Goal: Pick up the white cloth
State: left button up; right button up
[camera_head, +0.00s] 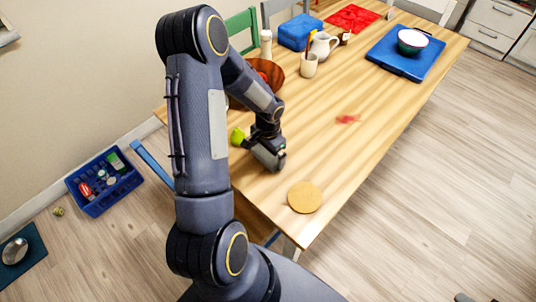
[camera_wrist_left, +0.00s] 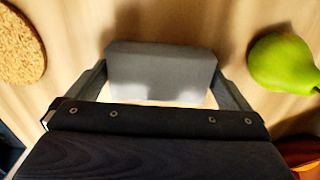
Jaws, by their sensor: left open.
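My left gripper (camera_head: 272,160) reaches down to the near left part of the wooden table, between the green pear and the round cork mat. In the left wrist view the gripper (camera_wrist_left: 160,85) is open. A pale, folded-looking white cloth (camera_wrist_left: 160,66), grey in shadow with a brighter near edge, lies between its two fingers. I cannot tell whether the fingers touch it. In the head view the gripper and arm hide most or all of the cloth.
The cork mat (camera_head: 304,197) lies near the table corner. A green pear (camera_head: 237,136) and wooden bowl (camera_head: 270,76) are close to my arm. A red stain (camera_head: 347,119) marks the table. A blue tray (camera_head: 404,54) holds a bowl (camera_head: 412,42). The table's middle is mostly clear.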

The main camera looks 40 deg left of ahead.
pick_arm(q)
jog(key=c, duration=0.6)
jog(key=shift+r, duration=0.15)
jog(key=shift+r, duration=0.2)
notch_tip(320, 180, up, 2)
jog(key=shift+w+r, duration=0.1)
jog(key=w+d+r+b, duration=0.2)
jog(key=w+d+r, duration=0.7)
jog(key=d+r, duration=0.1)
jog(key=shift+w+d, duration=0.15)
jog(key=shift+d, duration=0.05)
jog(key=shift+r, duration=0.1)
